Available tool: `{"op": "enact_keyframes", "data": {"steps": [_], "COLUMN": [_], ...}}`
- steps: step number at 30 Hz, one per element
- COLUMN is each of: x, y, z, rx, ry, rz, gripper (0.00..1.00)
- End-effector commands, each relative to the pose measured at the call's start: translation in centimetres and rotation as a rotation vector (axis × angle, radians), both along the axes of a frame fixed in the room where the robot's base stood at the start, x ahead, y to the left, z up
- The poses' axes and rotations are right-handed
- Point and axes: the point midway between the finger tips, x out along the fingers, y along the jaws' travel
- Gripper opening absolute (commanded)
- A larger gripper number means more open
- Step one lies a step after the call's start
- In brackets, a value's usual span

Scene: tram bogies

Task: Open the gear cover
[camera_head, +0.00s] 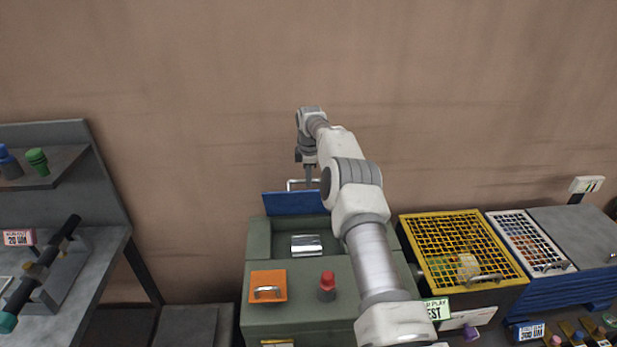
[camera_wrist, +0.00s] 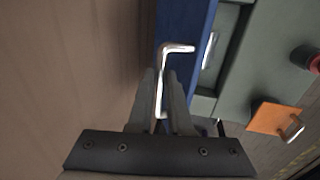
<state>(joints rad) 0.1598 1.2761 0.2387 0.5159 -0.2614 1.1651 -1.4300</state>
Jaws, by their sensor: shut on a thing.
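The gear cover is a blue panel (camera_head: 290,204) with a bright metal bar handle (camera_head: 292,183) at its upper edge. It stands raised at the back of an open recess in the green housing (camera_head: 258,240). A shiny silver cylinder (camera_head: 307,245) shows inside the recess. My gripper (camera_head: 308,182) is at the handle, above the cover's top edge. In the wrist view the two fingers of my gripper (camera_wrist: 162,75) are shut on the handle (camera_wrist: 178,48), beside the blue cover (camera_wrist: 183,22). My arm hides part of the housing's right side.
An orange plate with a handle (camera_head: 268,283) and a red-topped knob (camera_head: 327,283) are on the housing's front. A yellow mesh crate (camera_head: 408,232) and a white mesh crate (camera_head: 494,226) stand to the right. A grey workbench (camera_head: 105,255) is at left. The brown wall is close behind the cover.

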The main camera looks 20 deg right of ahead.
Motion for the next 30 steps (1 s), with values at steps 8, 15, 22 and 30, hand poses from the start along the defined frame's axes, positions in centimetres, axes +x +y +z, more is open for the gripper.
{"op": "enact_keyframes", "data": {"steps": [8, 15, 22, 30], "x": [-0.2, -0.2, -0.1, -0.2], "y": [-0.2, -0.1, 0.0, 0.0], "z": [-0.9, -0.8, -0.4, 0.6], "rx": [-0.002, -0.002, -0.001, 0.0], "ry": [0.012, 0.012, 0.006, 0.003], "rz": [-0.001, -0.001, 0.0, 0.0], "gripper": [0.0, 0.37, 0.47, 0.47]}}
